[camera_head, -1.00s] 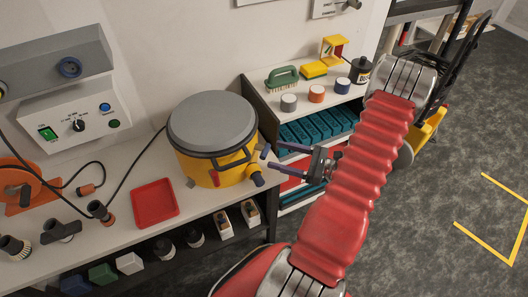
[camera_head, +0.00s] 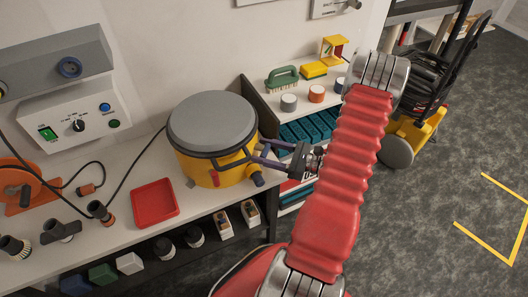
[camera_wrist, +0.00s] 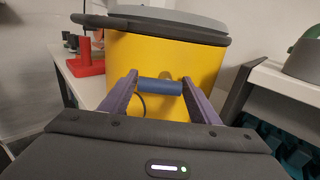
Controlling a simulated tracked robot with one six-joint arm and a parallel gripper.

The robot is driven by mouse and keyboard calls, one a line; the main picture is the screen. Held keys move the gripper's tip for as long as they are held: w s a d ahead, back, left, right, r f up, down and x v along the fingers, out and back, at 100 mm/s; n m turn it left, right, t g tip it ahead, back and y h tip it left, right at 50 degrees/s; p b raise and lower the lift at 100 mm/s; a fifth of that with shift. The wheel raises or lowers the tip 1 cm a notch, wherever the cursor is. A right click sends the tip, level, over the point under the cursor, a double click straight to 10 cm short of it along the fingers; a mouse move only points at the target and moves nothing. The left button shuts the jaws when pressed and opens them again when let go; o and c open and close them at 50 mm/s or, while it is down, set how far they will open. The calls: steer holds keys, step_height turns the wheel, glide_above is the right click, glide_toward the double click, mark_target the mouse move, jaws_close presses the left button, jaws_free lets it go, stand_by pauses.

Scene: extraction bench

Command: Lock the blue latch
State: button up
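The yellow canister (camera_head: 200,172) with a grey lid (camera_head: 212,121) stands on the white bench. In the wrist view its yellow wall (camera_wrist: 165,55) fills the middle. The blue latch (camera_wrist: 160,87) shows there as a short horizontal blue bar in front of the wall. My gripper (camera_wrist: 160,78) has its two purple fingers spread, one at each end of the bar. I cannot tell whether they touch it. In the head view my gripper (camera_head: 262,151) reaches the canister's right side, and the latch is not clear behind the fingers.
A dark hose port (camera_head: 256,179) sticks out below my fingers. A red tray (camera_head: 155,201) lies left of the canister. A shelf (camera_head: 298,112) with a green brush (camera_head: 282,79) and several round tins stands at the right.

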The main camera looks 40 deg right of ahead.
steer(key=c, duration=0.7)
steer(key=shift+c, duration=0.3)
steer(key=shift+m, duration=0.5)
steer(key=shift+r+m, duration=0.1)
steer(key=shift+m, duration=0.9)
steer(key=m, duration=0.4)
steer(key=shift+w+d+r, duration=0.1)
steer(key=shift+d+r, duration=0.05)
steer(key=shift+r, duration=0.05)
steer(key=m, duration=0.5)
steer(key=shift+d+r+m, duration=0.1)
steer(key=shift+d+m, duration=0.1)
steer(key=shift+m, duration=0.2)
steer(key=m, duration=0.5)
steer(key=shift+w+d, duration=0.15)
steer(key=shift+d, duration=0.05)
steer(key=shift+m, duration=0.3)
